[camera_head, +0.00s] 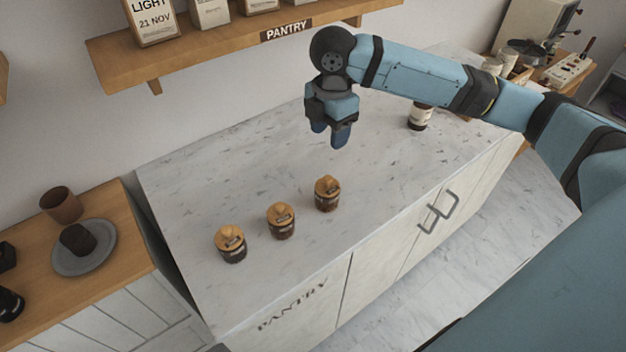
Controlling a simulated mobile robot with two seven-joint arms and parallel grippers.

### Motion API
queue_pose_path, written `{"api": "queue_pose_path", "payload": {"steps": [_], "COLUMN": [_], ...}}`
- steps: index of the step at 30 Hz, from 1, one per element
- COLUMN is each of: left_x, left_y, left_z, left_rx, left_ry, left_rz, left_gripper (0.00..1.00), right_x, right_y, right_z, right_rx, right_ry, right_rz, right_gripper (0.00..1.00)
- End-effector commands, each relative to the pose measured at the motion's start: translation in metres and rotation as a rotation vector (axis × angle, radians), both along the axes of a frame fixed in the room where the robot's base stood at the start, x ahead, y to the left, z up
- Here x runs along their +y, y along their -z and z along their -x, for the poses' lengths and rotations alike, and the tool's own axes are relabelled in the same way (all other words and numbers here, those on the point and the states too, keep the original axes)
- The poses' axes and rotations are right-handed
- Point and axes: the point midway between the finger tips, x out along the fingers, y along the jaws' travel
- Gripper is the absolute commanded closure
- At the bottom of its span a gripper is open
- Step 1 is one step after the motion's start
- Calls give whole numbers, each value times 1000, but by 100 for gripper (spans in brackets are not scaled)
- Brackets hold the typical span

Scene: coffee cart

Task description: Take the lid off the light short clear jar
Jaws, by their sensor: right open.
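Three short clear jars with dark brown contents and knobbed wooden lids stand in a slanted row on the marble counter: a left jar (231,252), a middle jar (282,228) and a right jar (327,200). Each has a wooden lid on: the left lid (229,235), the middle lid (280,211) and the right lid (327,184). Their labels are too small to read, so I cannot tell which is the light one. My right gripper (331,138) is open and empty, pointing down above the counter, behind the right jar in the picture. My left gripper is out of view.
The marble counter (195,178) is clear around the jars. A dark bottle (420,117) stands toward its far right, below my right arm. A wall shelf (210,48) holding labelled bags is behind. A side table at left holds a cup (61,205) and a plate (102,258).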

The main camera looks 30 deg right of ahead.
Motion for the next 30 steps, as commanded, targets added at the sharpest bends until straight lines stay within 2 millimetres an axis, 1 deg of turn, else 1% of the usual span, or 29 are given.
{"api": "queue_pose_path", "payload": {"steps": [2, 9, 12, 20, 27, 30], "left_x": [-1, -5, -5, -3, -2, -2], "left_y": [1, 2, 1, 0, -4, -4], "left_z": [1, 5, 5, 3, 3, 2], "left_rx": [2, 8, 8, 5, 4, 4], "left_ry": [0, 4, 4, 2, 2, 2], "left_rz": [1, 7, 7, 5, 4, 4], "left_gripper": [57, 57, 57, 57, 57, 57], "right_x": [-1, -1, 0, 0, 3, 3], "right_y": [7, 54, 70, 90, 125, 133], "right_z": [1, 1, 1, 2, 4, 4], "right_rx": [6, 6, 4, 4, 3, 1], "right_ry": [0, 0, 0, 0, 1, 0], "right_rz": [4, 2, 1, 1, 2, 1], "right_gripper": [48, 48, 48, 48, 48, 48]}}
